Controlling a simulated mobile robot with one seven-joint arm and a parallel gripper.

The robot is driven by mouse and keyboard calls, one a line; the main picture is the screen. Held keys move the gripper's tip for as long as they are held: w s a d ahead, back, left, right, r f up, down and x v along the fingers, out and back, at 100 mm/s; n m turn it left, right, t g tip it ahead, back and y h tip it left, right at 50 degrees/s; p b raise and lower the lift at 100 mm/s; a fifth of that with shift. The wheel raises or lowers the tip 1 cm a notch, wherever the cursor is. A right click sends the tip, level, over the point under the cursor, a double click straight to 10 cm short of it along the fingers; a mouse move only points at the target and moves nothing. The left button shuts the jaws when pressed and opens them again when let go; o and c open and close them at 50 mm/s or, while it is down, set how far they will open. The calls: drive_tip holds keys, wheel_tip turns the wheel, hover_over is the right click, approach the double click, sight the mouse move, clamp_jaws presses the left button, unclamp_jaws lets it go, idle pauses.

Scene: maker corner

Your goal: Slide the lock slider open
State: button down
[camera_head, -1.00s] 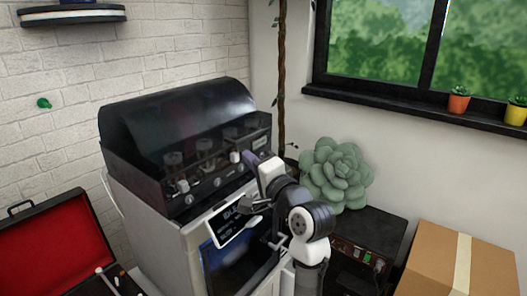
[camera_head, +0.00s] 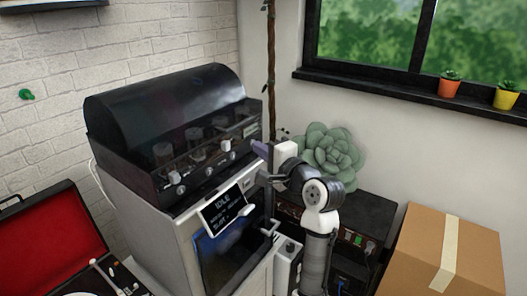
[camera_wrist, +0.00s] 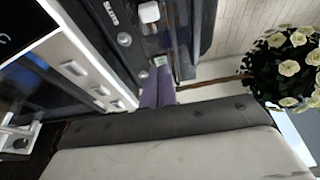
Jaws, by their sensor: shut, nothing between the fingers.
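The machine has a dark hood (camera_head: 170,115) and a dark front panel with several knobs. A small white block (camera_head: 226,145) sits near the panel's right end; it may be the lock slider, but I cannot tell for sure. A white block also shows on the dark panel at the top of the wrist view (camera_wrist: 148,12). My gripper (camera_head: 258,147) is just right of the panel, its purple fingers pointing toward it. In the wrist view the purple fingers (camera_wrist: 158,88) are together and empty, apart from the white block. Contact with the panel cannot be told.
A tilted screen (camera_head: 222,210) reading IDLE is below the panel, above the machine's dark door (camera_head: 232,250). A green succulent (camera_head: 330,155) stands behind my arm. A cardboard box (camera_head: 425,250) is at right, an open red-lined case (camera_head: 45,240) at left.

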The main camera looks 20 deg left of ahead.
sight(226, 149)
drive_tip(key=p+x, duration=0.1)
drive_tip(key=x, duration=0.5)
drive_tip(key=shift+r, duration=0.15)
drive_tip(key=s, duration=0.1)
drive_tip(key=s+a+p, duration=0.1)
drive_tip(key=s, duration=0.1)
drive_tip(key=shift+a, duration=0.1)
drive_tip(key=shift+s+a, duration=0.1)
drive_tip(key=shift+s, duration=0.25)
drive_tip(key=shift+s+a+p, duration=0.3)
drive_tip(key=shift+s+p, duration=0.1)
drive_tip(key=shift+s, duration=0.35)
drive_tip(key=shift+s+a+p, duration=0.25)
drive_tip(key=shift+s+p, duration=0.15)
drive_tip(key=shift+s, duration=0.35)
